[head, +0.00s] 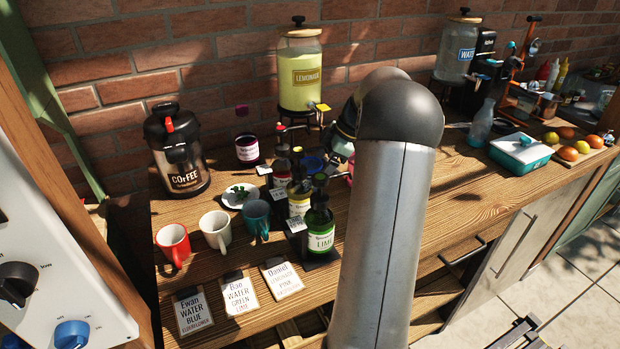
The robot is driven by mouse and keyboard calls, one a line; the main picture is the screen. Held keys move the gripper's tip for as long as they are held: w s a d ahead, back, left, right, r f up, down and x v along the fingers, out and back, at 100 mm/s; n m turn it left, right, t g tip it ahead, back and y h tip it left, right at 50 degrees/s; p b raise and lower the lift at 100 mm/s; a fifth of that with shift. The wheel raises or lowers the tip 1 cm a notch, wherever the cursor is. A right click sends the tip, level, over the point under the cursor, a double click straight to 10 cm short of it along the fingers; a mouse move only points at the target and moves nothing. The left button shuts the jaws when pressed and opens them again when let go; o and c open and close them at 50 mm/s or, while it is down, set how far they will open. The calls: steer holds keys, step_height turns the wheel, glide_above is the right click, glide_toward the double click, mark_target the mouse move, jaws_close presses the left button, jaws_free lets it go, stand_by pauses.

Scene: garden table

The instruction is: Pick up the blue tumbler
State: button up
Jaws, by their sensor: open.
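A small round blue thing (313,163), which may be the blue tumbler, shows among the bottles at the middle of the table. It is partly hidden, and I cannot make out its full shape. My gripper (341,147) is at the far end of my arm, just right of the blue thing and mostly hidden behind my arm. It is open, and I see nothing held in it. Whether it touches anything is hidden. A bit of something pink (349,171) shows beside my arm.
Syrup bottles (320,226) stand close in front of the blue thing. A teal mug (256,218), a white mug (216,231) and a red mug (173,244) stand left, behind order cards (228,294). A coffee dispenser (180,150) and lemonade dispenser (300,75) stand behind.

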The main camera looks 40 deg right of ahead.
steer(key=shift+w+p+x, duration=0.1)
steer(key=shift+p+x, duration=0.1)
steer(key=shift+x, duration=0.9)
steer(key=shift+w+p+x, duration=0.15)
steer(key=shift+p+x, duration=0.05)
steer(key=shift+x, duration=0.85)
steer(key=shift+d, duration=0.1)
steer(key=c, duration=1.1)
steer(key=shift+c, duration=0.3)
steer(key=shift+r, duration=0.15)
